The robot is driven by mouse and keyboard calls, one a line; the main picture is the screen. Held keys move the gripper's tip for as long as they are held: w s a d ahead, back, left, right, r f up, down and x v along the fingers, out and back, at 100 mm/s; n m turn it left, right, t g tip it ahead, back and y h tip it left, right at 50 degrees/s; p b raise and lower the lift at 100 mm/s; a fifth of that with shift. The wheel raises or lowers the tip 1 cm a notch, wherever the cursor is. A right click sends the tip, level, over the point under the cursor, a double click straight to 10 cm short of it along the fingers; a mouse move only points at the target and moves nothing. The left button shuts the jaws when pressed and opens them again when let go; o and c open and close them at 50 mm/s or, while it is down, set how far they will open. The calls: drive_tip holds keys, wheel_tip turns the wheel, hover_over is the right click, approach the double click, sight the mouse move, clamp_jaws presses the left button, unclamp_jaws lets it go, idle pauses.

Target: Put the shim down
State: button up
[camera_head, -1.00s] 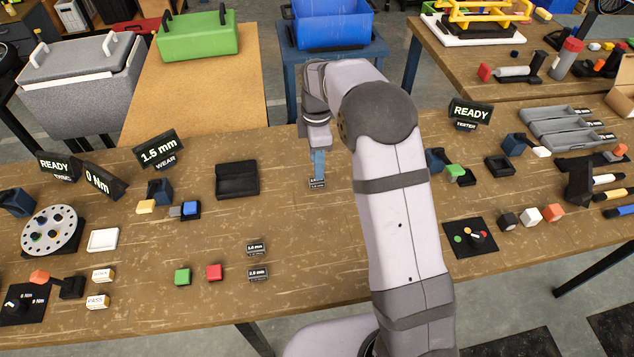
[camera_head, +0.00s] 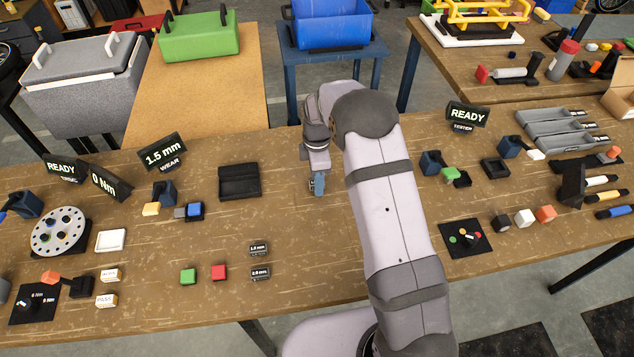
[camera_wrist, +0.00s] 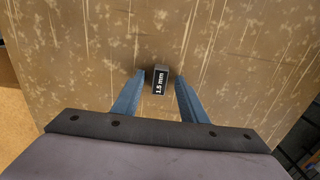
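The shim (camera_wrist: 160,80) is a small dark block with a white "1.5 mm" label. In the wrist view it stands on the worn wooden bench between my fingertips, with a narrow gap on each side. My gripper (camera_wrist: 160,77) has two blue fingers, which are apart and not closed on it. In the head view my gripper (camera_head: 318,184) points down low over the middle of the bench (camera_head: 310,240) and mostly hides the shim.
Two other labelled shims (camera_head: 259,248) lie to the left and nearer. A black tray (camera_head: 239,181) stands to the left. Bare bench surrounds the gripper.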

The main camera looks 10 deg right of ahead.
clamp_jaws()
drive_tip(key=shift+r, duration=0.1)
wheel_tip(320, 180, up, 10)
drive_tip(key=b, duration=0.3)
idle(0.3)
